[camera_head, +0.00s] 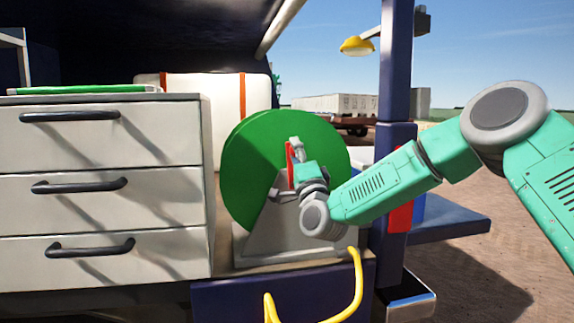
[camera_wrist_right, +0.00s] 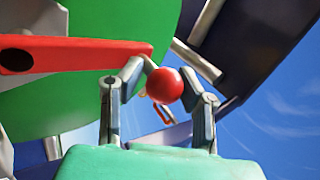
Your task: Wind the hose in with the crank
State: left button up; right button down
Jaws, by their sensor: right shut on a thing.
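The hose reel (camera_head: 247,160) is a large green disc on a grey stand (camera_head: 268,235) on the vehicle's deck. Its red crank arm (camera_head: 290,163) shows in front of the disc. In the right wrist view the red crank arm (camera_wrist_right: 75,55) comes in from the left, and a red ball knob (camera_wrist_right: 165,85) sits between my fingers. My right gripper (camera_head: 298,150) is at the crank, its fingers (camera_wrist_right: 162,88) shut on the knob. The yellow hose (camera_head: 357,285) hangs from the reel's base over the deck edge and loops below. My left gripper is not in view.
A white drawer cabinet (camera_head: 105,187) with dark handles stands left of the reel. A blue post (camera_head: 392,90) rises on the right, with a blue side shelf (camera_head: 445,223) beside it. A white tank (camera_head: 200,100) with orange straps is behind the reel.

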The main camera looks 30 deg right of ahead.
jog(key=shift+s+d+r+m+h+b, duration=0.1)
jog(key=shift+d+r+m+h+b, duration=0.15)
jog(key=shift+m+h, duration=0.25)
jog(key=shift+s+d+m+h+b, duration=0.1)
jog(key=shift+d+m+h, duration=0.2)
jog(key=shift+m+h, duration=0.15)
jog(key=c, duration=1.5)
grip_release()
jog(key=shift+r, duration=0.1)
jog(key=shift+c, duration=0.2)
jog(key=o, duration=0.4)
jog(key=shift+c, duration=0.2)
jog(key=shift+s, duration=0.15)
jog(key=shift+d+f, duration=0.1)
jog(key=shift+f, duration=0.25)
jog(key=v, duration=1.1)
jog(key=shift+s, duration=0.4)
jog(key=shift+f, duration=0.1)
